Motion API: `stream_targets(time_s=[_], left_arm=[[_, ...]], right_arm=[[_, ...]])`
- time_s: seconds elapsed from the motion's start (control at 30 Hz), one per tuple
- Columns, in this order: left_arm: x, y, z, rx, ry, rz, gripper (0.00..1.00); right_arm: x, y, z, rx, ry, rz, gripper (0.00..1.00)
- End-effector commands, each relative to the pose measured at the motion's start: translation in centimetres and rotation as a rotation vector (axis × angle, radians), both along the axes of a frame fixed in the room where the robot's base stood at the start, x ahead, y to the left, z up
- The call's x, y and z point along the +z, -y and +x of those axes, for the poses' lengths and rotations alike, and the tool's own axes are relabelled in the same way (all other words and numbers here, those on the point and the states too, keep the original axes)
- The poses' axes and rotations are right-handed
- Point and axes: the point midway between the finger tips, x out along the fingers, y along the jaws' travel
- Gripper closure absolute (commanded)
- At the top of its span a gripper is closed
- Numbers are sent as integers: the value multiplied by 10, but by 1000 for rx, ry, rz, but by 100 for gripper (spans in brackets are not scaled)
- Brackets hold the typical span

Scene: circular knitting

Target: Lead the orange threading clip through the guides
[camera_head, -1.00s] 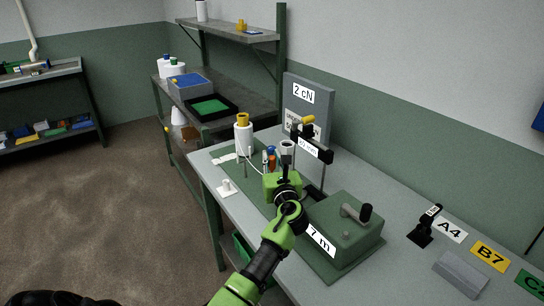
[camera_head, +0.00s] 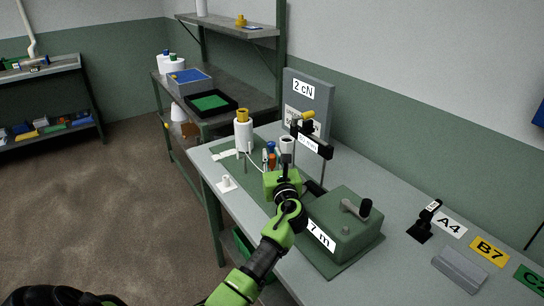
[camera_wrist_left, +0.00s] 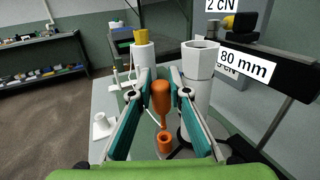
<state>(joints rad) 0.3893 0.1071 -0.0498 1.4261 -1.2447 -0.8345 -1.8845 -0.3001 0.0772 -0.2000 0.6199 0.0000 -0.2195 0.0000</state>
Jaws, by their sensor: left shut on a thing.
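My left gripper (camera_head: 275,160) is shut on the orange threading clip (camera_wrist_left: 160,97), which stands upright between the two teal-and-grey fingers in the left wrist view. A short orange piece with a round hole (camera_wrist_left: 165,143) sits just below the clip in that view; I cannot tell whether they touch. A white spool with a yellow top (camera_head: 243,132) stands on the table behind the gripper, with a white thread running from it. A white hollow tube (camera_wrist_left: 200,62) stands close to the right finger. My right gripper does not show.
A black arm with an "80 mm" label (camera_wrist_left: 246,66) reaches in at the right. A green crank box (camera_head: 343,228) marked "7 m" stands right of my arm. A grey "2 cN" panel (camera_head: 322,98) rises behind. A small white peg on a base (camera_head: 226,184) stands left.

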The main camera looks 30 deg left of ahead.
Motion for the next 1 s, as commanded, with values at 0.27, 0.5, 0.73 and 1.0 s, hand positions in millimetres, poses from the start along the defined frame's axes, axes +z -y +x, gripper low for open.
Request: stream_targets(time_s=[0.27,0.5,0.73,1.0], left_arm=[[-6,0,0,0,0,0,99],[-12,0,0,0,1,1,99],[-11,0,0,0,1,1,99],[-15,0,0,0,0,0,99]], right_arm=[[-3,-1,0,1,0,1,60],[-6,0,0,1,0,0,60],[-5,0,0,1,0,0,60],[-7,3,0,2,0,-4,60]])
